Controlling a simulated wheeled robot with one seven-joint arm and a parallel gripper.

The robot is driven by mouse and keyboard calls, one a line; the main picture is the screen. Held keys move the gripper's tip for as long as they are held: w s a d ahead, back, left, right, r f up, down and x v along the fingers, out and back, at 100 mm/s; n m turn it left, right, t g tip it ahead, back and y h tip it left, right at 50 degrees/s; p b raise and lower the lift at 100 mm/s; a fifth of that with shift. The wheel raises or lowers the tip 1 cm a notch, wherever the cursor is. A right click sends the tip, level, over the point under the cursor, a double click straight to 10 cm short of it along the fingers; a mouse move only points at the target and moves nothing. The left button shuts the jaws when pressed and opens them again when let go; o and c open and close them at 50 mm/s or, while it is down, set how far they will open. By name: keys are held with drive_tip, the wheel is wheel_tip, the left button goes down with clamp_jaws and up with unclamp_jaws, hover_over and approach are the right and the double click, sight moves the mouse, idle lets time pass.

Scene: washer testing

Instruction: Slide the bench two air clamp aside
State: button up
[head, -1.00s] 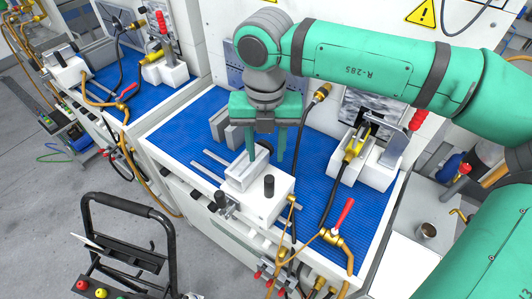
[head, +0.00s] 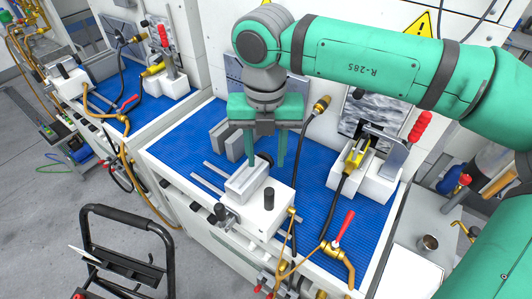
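The air clamp (head: 262,214) is a white block with a raised white top piece and a black upright knob. It sits on two metal rails at the front of the blue-matted bench (head: 310,235) nearest me. My gripper (head: 265,160) points down at the clamp's back side, its two green fingers spread apart. One finger is close behind the raised top piece, and the other is further right. A dark round part shows between the fingers. Whether a finger touches the clamp cannot be told.
A white fixture with a red-handled toggle clamp (head: 375,170) stands at the right of the bench. Grey blocks (head: 228,140) stand behind the rails. A brass valve with a red lever (head: 340,240) and hoses are at the front right. A black-framed cart (head: 125,215) stands front left.

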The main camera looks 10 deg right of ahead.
drive_tip(key=shift+r, duration=0.1)
wheel_tip(320, 180, up, 11)
drive_tip(key=shift+f, duration=0.2)
idle(0.4)
